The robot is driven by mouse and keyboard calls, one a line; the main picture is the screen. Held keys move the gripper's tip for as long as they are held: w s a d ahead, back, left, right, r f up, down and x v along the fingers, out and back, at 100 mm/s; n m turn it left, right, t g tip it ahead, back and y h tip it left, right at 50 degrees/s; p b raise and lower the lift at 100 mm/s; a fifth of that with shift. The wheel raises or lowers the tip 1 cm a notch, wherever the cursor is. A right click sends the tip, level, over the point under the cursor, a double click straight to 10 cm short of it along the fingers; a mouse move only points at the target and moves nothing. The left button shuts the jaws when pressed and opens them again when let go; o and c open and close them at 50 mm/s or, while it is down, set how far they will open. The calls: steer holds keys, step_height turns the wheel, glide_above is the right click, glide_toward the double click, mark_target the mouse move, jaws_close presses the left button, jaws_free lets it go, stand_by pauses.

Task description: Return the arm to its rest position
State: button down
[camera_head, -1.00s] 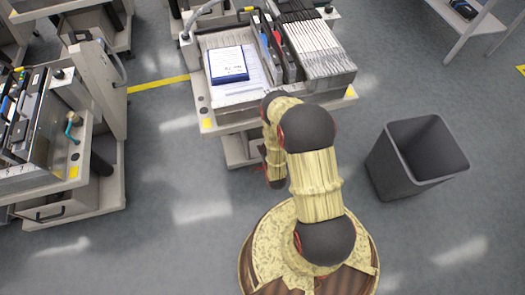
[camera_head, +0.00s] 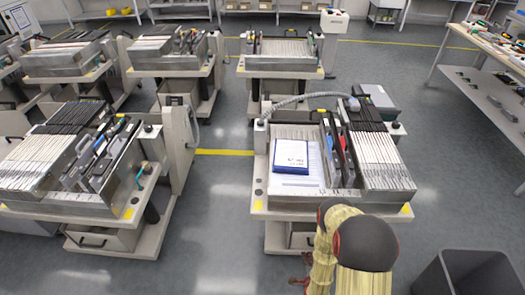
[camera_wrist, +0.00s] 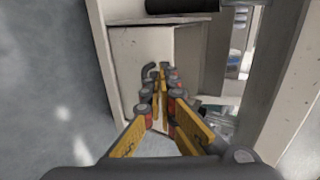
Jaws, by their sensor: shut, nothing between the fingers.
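My arm, in a yellowish patterned cover with dark joints, stands at the bottom of the head view and is bent, in front of the near trolley (camera_head: 262,208). My gripper (camera_wrist: 160,76) is shut and empty in the wrist view, its yellow-sided fingers together. It points toward a pale cabinet-like part (camera_wrist: 140,60) of a trolley; I cannot tell whether it touches it. In the head view only small reddish parts of the gripper (camera_head: 301,282) show, low beside the arm and below the trolley's front edge.
The near trolley carries a blue-and-white booklet (camera_head: 290,157) and rows of feeders (camera_head: 378,160). A dark bin (camera_head: 465,273) stands on the floor at lower right. Another loaded trolley (camera_head: 120,215) stands left. Grey floor lies free between the trolleys.

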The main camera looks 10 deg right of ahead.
steer(key=s+a+f+n+g+y, duration=0.1)
steer(key=s+a+f+n+g, duration=0.1)
steer(key=s+f+n+g, duration=0.35)
steer(key=s+a+f+n+g+y, duration=0.2)
steer(key=s+n+g, duration=0.1)
steer(key=s, duration=0.5)
steer(key=w+a+r+n+g, duration=0.1)
steer(key=r+n+g, duration=0.15)
steer(key=r, duration=0.95)
steer(key=w+r+n+g, duration=0.1)
steer(key=w+r+n, duration=0.15)
steer(key=r, duration=0.85)
steer(key=a+r+n+g, duration=0.1)
steer(key=r+n+g, duration=0.15)
steer(key=r, duration=0.95)
steer(key=s+a+r+n+t, duration=0.1)
steer(key=s+a+r+t, duration=0.1)
steer(key=r, duration=1.1)
steer(key=s+a+r+n+t+p, duration=0.1)
steer(key=s+a+r+n+t, duration=0.1)
steer(key=r, duration=1.1)
steer(key=s+a+r+n+t, duration=0.2)
steer(key=a+r+t, duration=0.1)
steer(key=r, duration=1)
steer(key=shift+a+t+p, duration=0.15)
steer(key=shift+t+p, duration=0.2)
steer(key=shift+t, duration=0.4)
